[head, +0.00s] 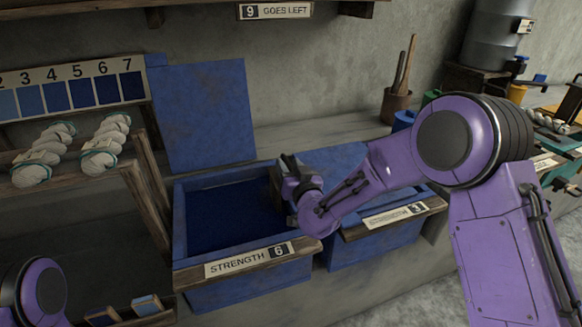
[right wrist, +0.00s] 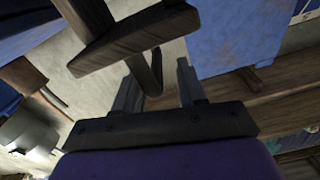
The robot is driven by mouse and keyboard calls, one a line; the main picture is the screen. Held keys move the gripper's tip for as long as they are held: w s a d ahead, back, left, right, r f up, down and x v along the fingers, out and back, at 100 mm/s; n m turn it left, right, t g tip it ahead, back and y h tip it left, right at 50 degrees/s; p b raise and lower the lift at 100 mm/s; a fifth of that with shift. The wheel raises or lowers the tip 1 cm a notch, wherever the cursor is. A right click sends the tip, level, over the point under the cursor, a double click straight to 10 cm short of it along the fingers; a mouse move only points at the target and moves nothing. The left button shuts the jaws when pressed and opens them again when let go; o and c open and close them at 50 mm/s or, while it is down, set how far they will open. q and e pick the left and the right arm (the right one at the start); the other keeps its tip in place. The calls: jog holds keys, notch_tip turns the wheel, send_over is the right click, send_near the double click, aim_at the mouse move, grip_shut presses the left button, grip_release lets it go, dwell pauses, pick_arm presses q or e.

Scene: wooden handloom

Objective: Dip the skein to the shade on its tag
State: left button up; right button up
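Cream skeins (head: 40,153) with teal ties lie on a wooden shelf at the left in the head view. The front vat (head: 228,292), labelled STRENGTH 6, holds dark blue liquid (head: 225,220). My right gripper (head: 280,188) is over this vat's right side. In the right wrist view its fingers (right wrist: 160,85) stand apart with no skein between them. A dark wooden piece (right wrist: 138,38) shows just beyond them; I cannot tell whether it reaches between them. No tag attached to a skein is readable. My left gripper is out of view; only part of that arm shows.
A shade card (head: 80,85) numbered up to 7 stands above the skeins. A second vat (head: 375,247), its label partly readable, adjoins on the right. A blue panel (head: 205,115) stands behind. Blue swatches (head: 148,305) lie low at the left. A pot of sticks (head: 397,103) stands behind.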

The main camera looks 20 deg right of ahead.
jog(key=shift+s+d, duration=0.1)
jog(key=shift+s, duration=0.15)
jog(key=s, duration=1)
jog(key=shift+b, duration=0.4)
jog(key=shift+d+f, duration=0.1)
